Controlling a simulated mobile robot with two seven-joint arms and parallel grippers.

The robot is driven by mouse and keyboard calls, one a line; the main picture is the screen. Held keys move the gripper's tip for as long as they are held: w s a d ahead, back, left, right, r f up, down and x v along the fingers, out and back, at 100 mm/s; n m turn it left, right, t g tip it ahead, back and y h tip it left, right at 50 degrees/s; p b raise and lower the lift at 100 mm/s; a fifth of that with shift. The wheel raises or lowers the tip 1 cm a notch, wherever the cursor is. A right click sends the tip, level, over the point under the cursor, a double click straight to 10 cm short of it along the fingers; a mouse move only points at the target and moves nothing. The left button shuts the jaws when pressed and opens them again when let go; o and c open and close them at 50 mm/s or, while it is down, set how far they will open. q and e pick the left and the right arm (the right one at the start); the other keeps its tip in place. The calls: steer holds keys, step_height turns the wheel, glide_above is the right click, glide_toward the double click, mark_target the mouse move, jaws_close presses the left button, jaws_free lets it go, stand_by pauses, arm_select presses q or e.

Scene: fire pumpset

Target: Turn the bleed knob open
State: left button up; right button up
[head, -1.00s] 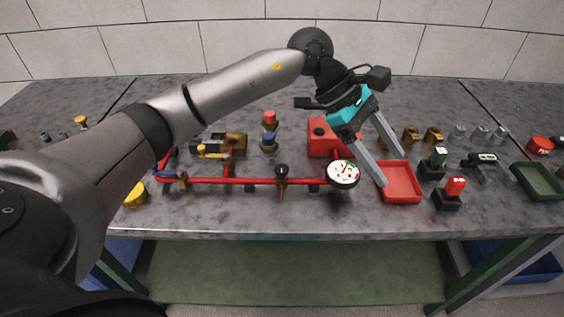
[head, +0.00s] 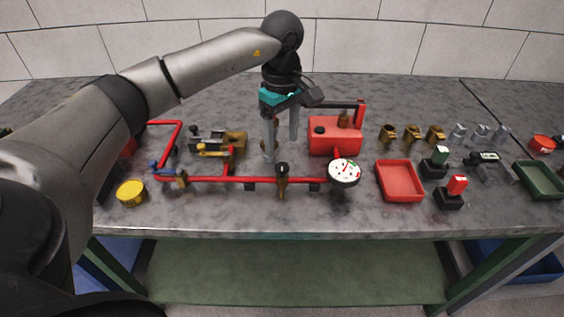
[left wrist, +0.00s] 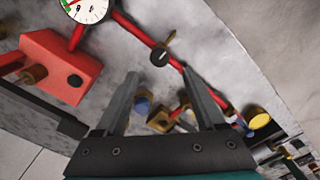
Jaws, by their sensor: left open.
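A small black knob (head: 282,169) stands on a brass fitting on the horizontal red pipe (head: 230,181). It looks like the bleed knob, though no label is readable. In the left wrist view the black knob (left wrist: 159,57) lies just beyond the fingertips. My left gripper (head: 281,148) points down, open, just behind the pipe and the knob. It is apart from the knob, with nothing gripped. The left gripper (left wrist: 158,74) also shows in the wrist view, with a blue and brass piece (left wrist: 142,103) seen between its fingers. My right gripper is not in view.
A red pump box (head: 335,138) and a white gauge (head: 344,172) stand right of the gripper. A brass pump with a yellow lever (head: 214,151) is to its left. A red tray (head: 399,181) and several small fittings lie further right. The front table strip is fairly clear.

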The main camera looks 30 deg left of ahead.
mark_target(282, 166)
arm_select(q)
step_height(282, 166, down, 7)
steer(key=shift+f+b, duration=0.1)
steer(key=shift+b, duration=0.2)
jaws_close()
stand_by(0.6)
